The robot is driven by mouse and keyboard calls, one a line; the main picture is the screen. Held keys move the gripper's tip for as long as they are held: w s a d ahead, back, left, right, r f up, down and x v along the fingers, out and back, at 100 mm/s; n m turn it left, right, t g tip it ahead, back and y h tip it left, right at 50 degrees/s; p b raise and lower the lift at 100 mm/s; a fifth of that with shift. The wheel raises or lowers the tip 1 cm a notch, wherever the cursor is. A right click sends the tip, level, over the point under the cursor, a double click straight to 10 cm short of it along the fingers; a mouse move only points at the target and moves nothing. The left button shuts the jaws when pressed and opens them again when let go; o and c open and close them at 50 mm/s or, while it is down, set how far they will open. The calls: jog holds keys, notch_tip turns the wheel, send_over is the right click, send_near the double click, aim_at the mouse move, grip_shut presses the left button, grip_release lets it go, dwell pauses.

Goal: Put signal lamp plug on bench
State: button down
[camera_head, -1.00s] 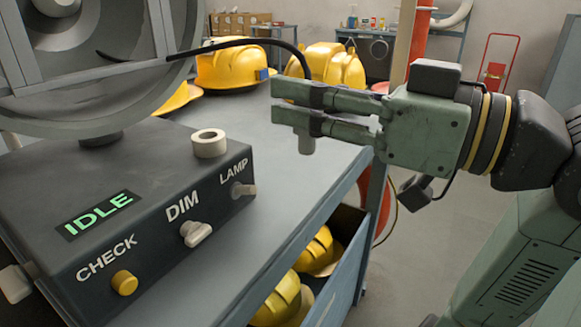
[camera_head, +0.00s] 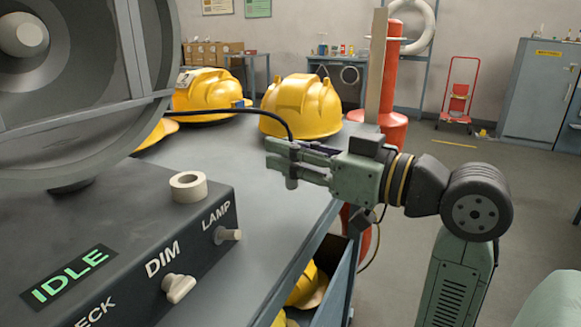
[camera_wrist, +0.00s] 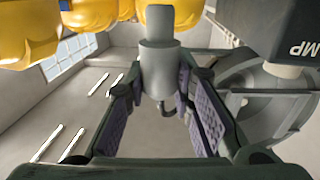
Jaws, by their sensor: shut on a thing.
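My gripper (camera_head: 292,163) is shut on the signal lamp plug (camera_head: 291,182), a small grey cylinder whose lower end shows below the fingers. A black cable (camera_head: 268,112) rises from it and curves left towards the lamp. The wrist view shows the plug (camera_wrist: 160,70) between the two fingers. The bench (camera_head: 235,150) has a grey top. The gripper appears over its right part, above the surface; the exact height is unclear. The signal lamp's dark box (camera_head: 110,215) stands on the bench to the left, reading IDLE, with a pale round ring (camera_head: 188,186) on top.
Yellow helmets (camera_head: 303,105) stand on the bench behind the gripper. More helmets (camera_head: 305,288) lie in the open drawer below. A LAMP knob (camera_head: 228,235) sticks out of the box front. A red post (camera_head: 392,115) stands beyond the bench. The bench top between box and gripper is clear.

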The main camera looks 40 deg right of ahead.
jog(key=shift+w+d+f, duration=0.1)
jog(key=shift+w, duration=0.05)
jog(key=shift+f, duration=1.7)
jog(key=shift+f, duration=0.2)
jog(key=c, duration=1.4)
grip_release()
jog(key=shift+o, duration=0.2)
jog(key=shift+r, duration=0.2)
jog(key=b+v, duration=0.1)
jog(key=v, duration=1.1)
